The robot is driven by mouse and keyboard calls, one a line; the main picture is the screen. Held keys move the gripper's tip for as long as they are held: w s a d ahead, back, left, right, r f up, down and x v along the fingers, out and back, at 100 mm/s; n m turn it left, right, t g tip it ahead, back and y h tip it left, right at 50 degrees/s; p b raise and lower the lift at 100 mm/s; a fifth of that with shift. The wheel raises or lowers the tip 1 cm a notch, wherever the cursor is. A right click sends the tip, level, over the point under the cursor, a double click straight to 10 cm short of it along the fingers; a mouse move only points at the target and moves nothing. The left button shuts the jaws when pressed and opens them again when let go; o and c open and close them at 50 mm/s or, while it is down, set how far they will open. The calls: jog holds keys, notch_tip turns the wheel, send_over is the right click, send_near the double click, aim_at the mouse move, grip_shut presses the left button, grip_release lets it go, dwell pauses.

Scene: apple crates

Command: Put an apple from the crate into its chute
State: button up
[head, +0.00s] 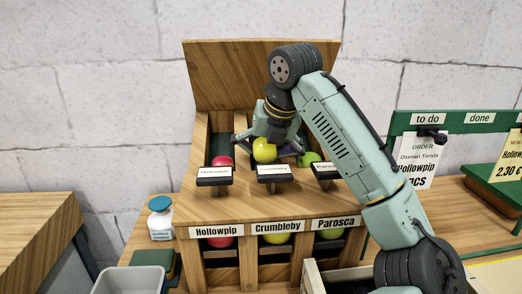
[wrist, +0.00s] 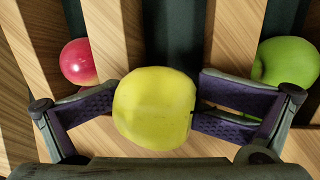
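A yellow apple (wrist: 155,108) sits between the purple-padded fingers of my gripper (wrist: 157,100), which lean in against its left and right sides. In the head view the same yellow apple (head: 264,150) is over the middle chute, behind the front label board, with my gripper (head: 265,140) around it. The middle chute (head: 277,227) carries the label Crumbley. A red apple (head: 222,161) lies in the left chute, labelled Hollowpip. A green apple (head: 309,158) lies in the right chute, labelled Parosca. The apple's underside is hidden.
Wooden dividers (wrist: 125,40) stand between the chutes. Part of a wooden crate (head: 312,278) shows at the bottom, mostly hidden by my arm. A grey bin (head: 133,280) and a white jar (head: 160,220) stand on the left. A green order board (head: 455,122) stands on the right.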

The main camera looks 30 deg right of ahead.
jog(key=shift+s+d+f, duration=0.3)
jog(key=shift+s+d, duration=0.2)
jog(key=shift+d, duration=0.15)
jog(key=w+a+v, duration=0.1)
jog(key=v, duration=1.1)
jog(key=shift+a+r, duration=0.2)
jog(key=shift+r, duration=0.15)
jog(key=shift+f, duration=0.1)
